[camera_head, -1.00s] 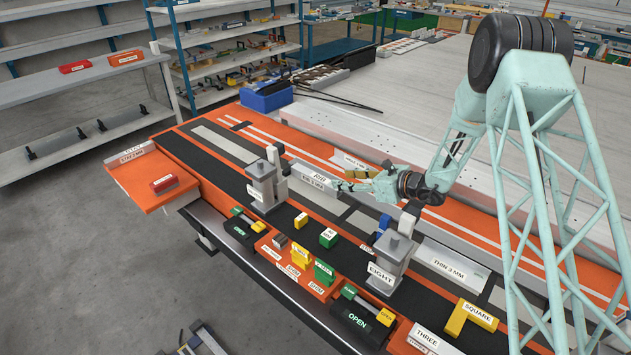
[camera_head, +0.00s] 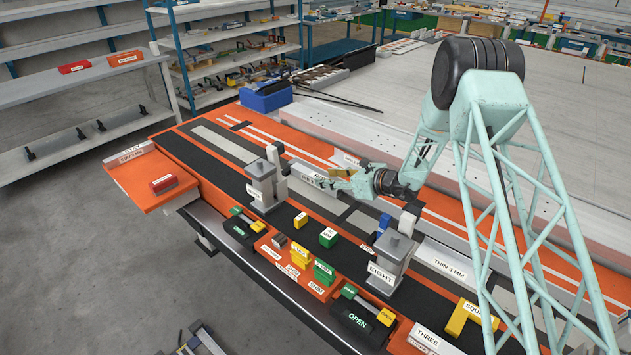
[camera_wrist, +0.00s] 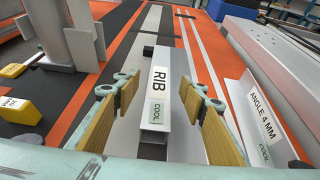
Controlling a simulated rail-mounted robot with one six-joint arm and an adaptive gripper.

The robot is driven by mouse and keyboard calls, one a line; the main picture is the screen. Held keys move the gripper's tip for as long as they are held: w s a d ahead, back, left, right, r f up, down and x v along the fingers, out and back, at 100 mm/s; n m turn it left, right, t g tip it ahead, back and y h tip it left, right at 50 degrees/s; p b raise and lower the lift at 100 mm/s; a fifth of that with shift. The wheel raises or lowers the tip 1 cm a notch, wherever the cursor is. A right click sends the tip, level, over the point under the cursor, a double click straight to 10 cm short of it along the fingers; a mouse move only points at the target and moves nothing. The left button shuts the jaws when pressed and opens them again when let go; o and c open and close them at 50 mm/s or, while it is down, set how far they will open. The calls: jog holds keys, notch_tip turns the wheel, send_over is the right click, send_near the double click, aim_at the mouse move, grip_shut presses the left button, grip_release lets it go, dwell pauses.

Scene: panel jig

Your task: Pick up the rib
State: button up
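The rib is a pale grey bar with RIB and COOL labels. In the head view, the rib (camera_head: 306,177) lies on the bench between the two grey clamp posts. In the wrist view, the rib (camera_wrist: 157,112) runs away from me between my fingers. My gripper (camera_wrist: 162,92) is open, with a tan-padded finger on each side of the rib and visible gaps to it. In the head view, my gripper (camera_head: 338,182) is at the rib's right end and partly covers it.
A grey post (camera_head: 262,186) stands left of the rib, and the post marked EIGHT (camera_head: 392,256) stands to its right, nearer the front. In the wrist view, an ANGLE 4 MM piece (camera_wrist: 255,118) lies right of my gripper. Yellow and green blocks sit in front.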

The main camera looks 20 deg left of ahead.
aim_at(317, 176)
jog(key=shift+a, duration=0.15)
jog(key=shift+b+x, duration=0.35)
jog(key=shift+x, duration=2.1)
jog(key=c, duration=1.1)
